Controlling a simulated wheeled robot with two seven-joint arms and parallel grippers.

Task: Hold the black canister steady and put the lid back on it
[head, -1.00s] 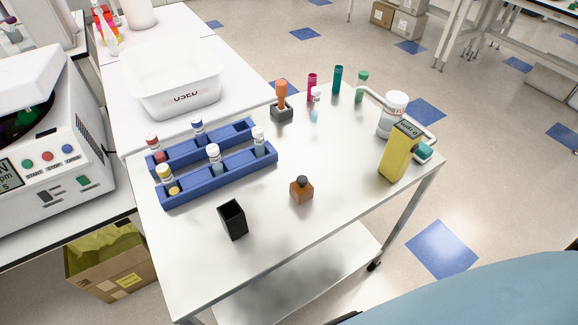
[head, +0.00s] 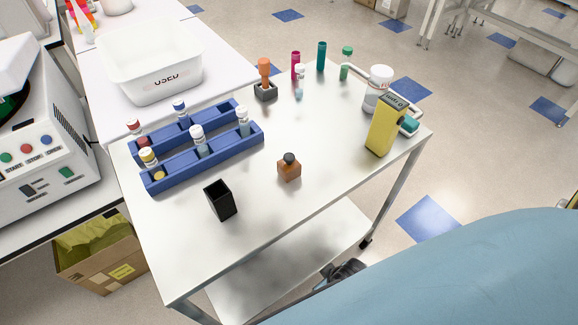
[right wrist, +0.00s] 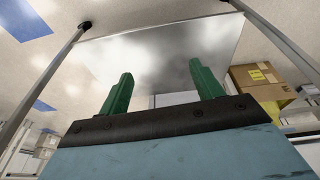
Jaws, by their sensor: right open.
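The black canister (head: 221,201) is a small square open-topped box standing upright near the front left of the white cart top. Its mouth is uncovered, and I cannot make out a separate lid. My right gripper (right wrist: 160,92) is open and empty, its two green fingers wide apart in the right wrist view, with a pale panel beyond them. In the head view only a dark part of it shows beside my blue arm, low beyond the cart's front edge and well away from the canister. My left gripper is not in view.
Blue racks (head: 205,160) with capped vials stand behind the canister. A brown bottle (head: 289,170) is to its right, a yellow box (head: 384,128) and white jar (head: 379,88) farther right. The cart top (head: 250,225) around the canister's front is clear. A lower shelf (head: 290,265) lies below.

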